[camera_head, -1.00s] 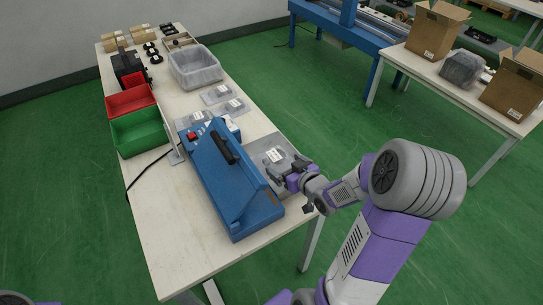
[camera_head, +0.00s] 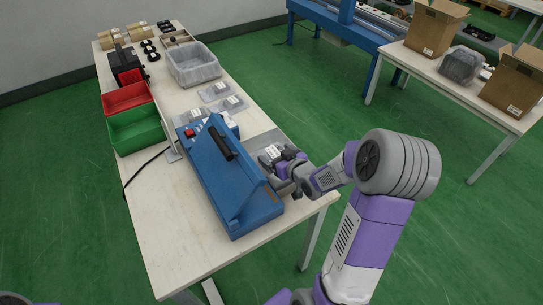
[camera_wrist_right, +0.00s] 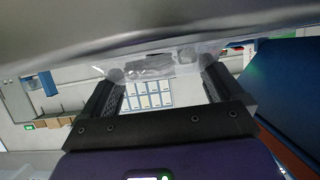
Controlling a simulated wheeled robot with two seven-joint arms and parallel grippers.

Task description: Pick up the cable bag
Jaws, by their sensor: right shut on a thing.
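The cable bag is a clear plastic bag with a white label (camera_head: 270,152), at the right edge of the table beside the blue machine. My right gripper (camera_head: 277,158) is shut on it and partly covers it in the head view. In the right wrist view the clear bag (camera_wrist_right: 150,66) shows between the two dark fingertips (camera_wrist_right: 160,75), with dark contents inside. Whether the bag touches the surface below is hard to tell. My left gripper is not in view.
The blue machine (camera_head: 226,180) stands close left of my right gripper. Further back lie more clear bags (camera_head: 214,91), a grey plastic bin (camera_head: 193,66), and red (camera_head: 127,98) and green (camera_head: 137,130) bins. The table's (camera_head: 180,236) front left is bare.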

